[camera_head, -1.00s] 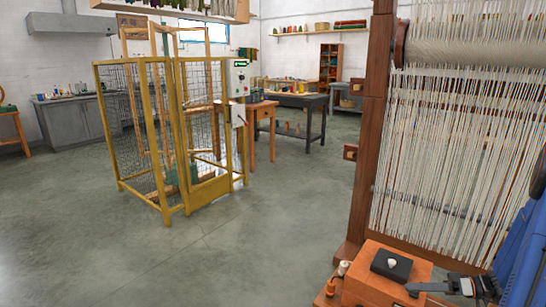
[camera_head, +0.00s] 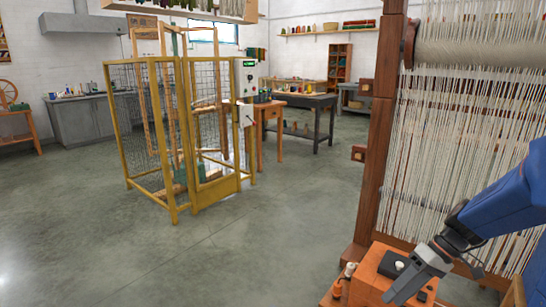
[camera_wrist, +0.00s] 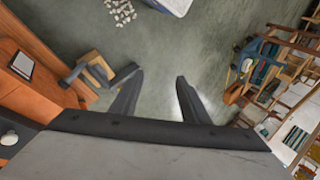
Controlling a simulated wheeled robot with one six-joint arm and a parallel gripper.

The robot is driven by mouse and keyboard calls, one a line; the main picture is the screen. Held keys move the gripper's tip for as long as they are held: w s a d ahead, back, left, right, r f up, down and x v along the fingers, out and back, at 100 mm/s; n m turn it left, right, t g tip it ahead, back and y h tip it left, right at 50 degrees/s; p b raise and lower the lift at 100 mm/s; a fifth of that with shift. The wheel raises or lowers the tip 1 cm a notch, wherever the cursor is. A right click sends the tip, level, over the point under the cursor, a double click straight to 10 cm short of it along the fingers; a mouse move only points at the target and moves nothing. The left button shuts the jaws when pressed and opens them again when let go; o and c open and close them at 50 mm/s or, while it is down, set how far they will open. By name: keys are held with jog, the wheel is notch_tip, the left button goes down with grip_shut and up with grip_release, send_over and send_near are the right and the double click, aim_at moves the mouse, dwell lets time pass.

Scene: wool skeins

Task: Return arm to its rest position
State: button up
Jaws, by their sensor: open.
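My gripper (camera_head: 400,292) is at the lower right of the head view, in front of the orange box (camera_head: 368,284). It points down and to the left, at the end of my blue arm. In the wrist view my gripper (camera_wrist: 157,78) shows two dark fingers spread apart, with only grey floor between them. It holds nothing.
A black block with a white knob (camera_head: 392,265) sits on the orange box, close to my gripper. The loom (camera_head: 374,140) with hanging pale threads stands behind my arm. A yellow mesh cage (camera_head: 172,150) stands mid-left. The floor (camera_head: 270,245) between is clear.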

jog(key=s+a+r+m+t+h, duration=0.3)
jog(key=s+r+t+h, duration=0.3)
jog(key=s, duration=0.6)
jog(key=shift+s+a+r+m+h, duration=0.15)
jog(key=shift+s+r+m+h, duration=0.2)
jog(key=shift+r+h, duration=0.65)
jog(key=shift+r+y, duration=0.3)
jog(key=shift+c, duration=0.5)
